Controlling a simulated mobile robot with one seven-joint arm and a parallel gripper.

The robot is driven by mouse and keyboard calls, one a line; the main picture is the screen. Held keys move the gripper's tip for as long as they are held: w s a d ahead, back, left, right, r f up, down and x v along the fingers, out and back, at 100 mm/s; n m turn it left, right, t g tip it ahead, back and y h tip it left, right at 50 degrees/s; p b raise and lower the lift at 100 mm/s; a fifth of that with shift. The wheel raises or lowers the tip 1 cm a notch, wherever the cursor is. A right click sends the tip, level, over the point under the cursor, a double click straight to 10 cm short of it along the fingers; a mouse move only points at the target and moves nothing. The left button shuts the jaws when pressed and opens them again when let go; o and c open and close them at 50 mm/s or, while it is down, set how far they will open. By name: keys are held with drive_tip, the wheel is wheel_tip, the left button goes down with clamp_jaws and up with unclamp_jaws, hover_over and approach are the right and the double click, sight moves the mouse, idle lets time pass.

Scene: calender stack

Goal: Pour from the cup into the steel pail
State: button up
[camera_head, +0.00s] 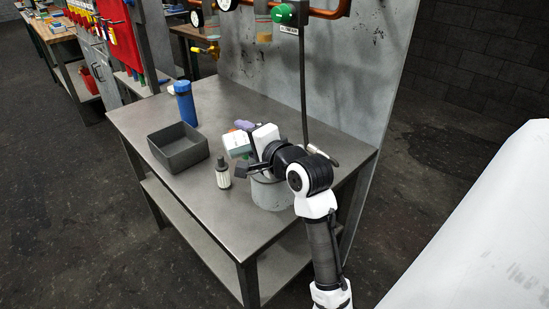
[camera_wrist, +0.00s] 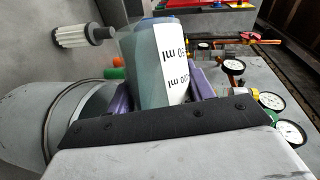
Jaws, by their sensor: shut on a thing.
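The cup (camera_head: 236,145) is a clear, teal-tinted vessel with a white label. In the wrist view the cup (camera_wrist: 147,70) shows "ml" print and sits between the purple fingers of my gripper (camera_wrist: 165,98). My gripper (camera_head: 252,141) is shut on it, and the cup looks tipped well over. The grey steel pail (camera_head: 268,194) stands at the table's near right, partly hidden by my arm. In the wrist view the pail (camera_wrist: 28,120) is at the left, with a wire handle; the cup is above the table near its rim. I cannot tell whether anything is flowing.
A small ribbed white bottle with a dark cap (camera_head: 222,173) stands left of the pail. A grey bin (camera_head: 178,148) and a blue bottle (camera_head: 186,104) stand farther left on the metal table (camera_head: 200,210). Gauges and pipes (camera_head: 262,20) hang on the back panel.

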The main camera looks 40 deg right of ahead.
drive_tip(key=shift+s+d+r+m+t+p, duration=0.1)
drive_tip(key=shift+d+r+m+t+p, duration=0.15)
drive_tip(key=shift+m+p, duration=0.5)
drive_tip(key=shift+s+d+r+m+t+p, duration=0.1)
drive_tip(key=shift+r+m+t+p, duration=0.3)
drive_tip(key=shift+p, duration=0.55)
idle(0.6)
